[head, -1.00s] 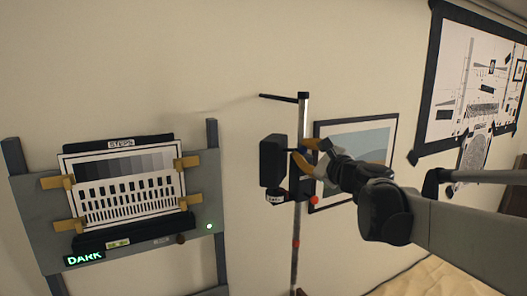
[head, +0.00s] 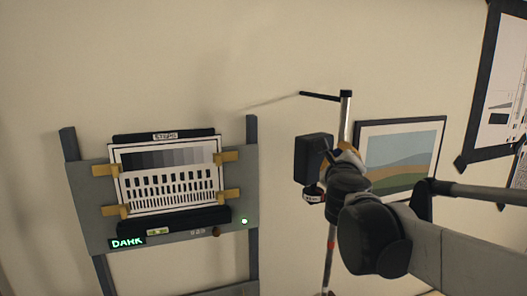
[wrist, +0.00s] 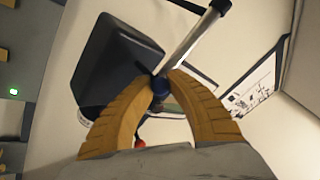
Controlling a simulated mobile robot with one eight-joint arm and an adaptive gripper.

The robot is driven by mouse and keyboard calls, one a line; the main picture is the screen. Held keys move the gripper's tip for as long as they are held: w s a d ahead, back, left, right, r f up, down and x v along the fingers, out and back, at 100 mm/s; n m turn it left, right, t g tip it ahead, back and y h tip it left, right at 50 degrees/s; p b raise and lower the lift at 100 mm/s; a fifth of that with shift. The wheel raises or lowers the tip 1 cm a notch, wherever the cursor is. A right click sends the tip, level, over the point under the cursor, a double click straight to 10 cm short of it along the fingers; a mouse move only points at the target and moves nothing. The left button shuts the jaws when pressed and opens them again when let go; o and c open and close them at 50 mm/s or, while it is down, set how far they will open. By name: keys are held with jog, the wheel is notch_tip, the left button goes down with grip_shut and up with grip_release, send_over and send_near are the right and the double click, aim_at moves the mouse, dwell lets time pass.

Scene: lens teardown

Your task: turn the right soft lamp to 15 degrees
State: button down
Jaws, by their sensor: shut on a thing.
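The soft lamp is a black box-shaped head (head: 312,157) on a thin upright metal pole (head: 345,110) in the head view. In the wrist view its dark head (wrist: 112,62) fills the upper left and the pole (wrist: 197,36) slants to the upper right. My gripper (wrist: 160,82) has its two yellow fingers closed around a small dark blue knob (wrist: 160,88) between lamp head and pole. In the head view my gripper (head: 337,155) is at the lamp's right side, and my wrist hides the knob. The lamp's angle marking is too small to read.
A framed landscape picture (head: 402,155) hangs behind my arm. A dark-framed chart (head: 495,85) is at the far right. The wall between board and lamp is clear.

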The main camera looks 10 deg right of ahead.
jog(key=shift+r, duration=0.1)
jog(key=c, duration=1.2)
grip_release()
jog(key=shift+w, duration=0.15)
jog(key=shift+c, duration=0.2)
jog(key=v, duration=1.2)
